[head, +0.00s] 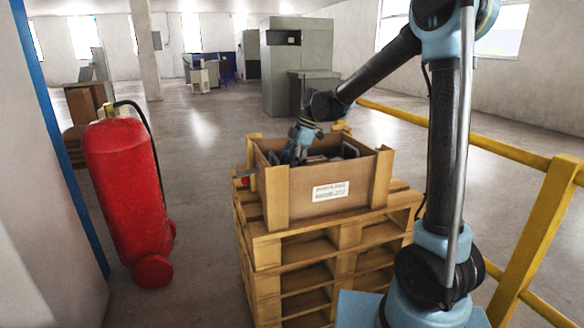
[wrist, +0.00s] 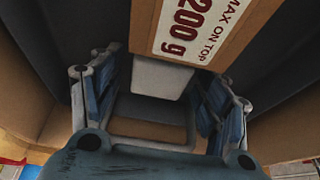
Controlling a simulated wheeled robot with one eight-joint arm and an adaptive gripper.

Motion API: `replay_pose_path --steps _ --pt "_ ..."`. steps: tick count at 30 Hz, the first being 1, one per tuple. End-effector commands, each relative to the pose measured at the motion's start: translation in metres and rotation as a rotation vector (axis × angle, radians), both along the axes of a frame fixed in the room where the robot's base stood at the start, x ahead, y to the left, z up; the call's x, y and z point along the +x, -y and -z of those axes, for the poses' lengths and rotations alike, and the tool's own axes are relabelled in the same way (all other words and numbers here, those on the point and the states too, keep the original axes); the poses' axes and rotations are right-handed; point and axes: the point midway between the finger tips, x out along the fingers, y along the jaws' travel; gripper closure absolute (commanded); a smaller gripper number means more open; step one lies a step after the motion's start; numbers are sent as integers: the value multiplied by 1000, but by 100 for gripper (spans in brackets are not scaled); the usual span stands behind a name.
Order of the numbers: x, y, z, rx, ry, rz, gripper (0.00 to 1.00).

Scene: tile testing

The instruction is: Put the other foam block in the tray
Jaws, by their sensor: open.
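My gripper (head: 297,150) reaches down into a wooden crate (head: 277,200) in the head view. In the wrist view my gripper (wrist: 160,85) is open, with one blue-grey finger on each side. A pale grey block-like piece (wrist: 160,78), possibly a foam block, shows between the fingers, beneath the edge of a brown cardboard piece (wrist: 228,40). That piece carries a white label reading "200 g MAX ON TOP". I cannot tell whether the fingers touch the pale piece. Dark surfaces flank the fingers. I cannot make out the tray for certain.
The crate stands on stacked wooden pallets (head: 262,252). A red cylinder on wheels (head: 122,185) stands at left. A yellow railing (head: 480,145) runs along the right. Grey cabinets (head: 300,70) stand behind. Open floor lies between the red cylinder and the pallets.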

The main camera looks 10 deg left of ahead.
Motion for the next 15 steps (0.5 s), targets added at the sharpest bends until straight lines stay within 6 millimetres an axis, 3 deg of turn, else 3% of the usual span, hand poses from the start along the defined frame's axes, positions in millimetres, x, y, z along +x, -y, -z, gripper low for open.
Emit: replay_pose_path --steps 7,15 --pt "4 6 -17 0 0 1 31" --pt "14 23 -65 0 -1 2 31"
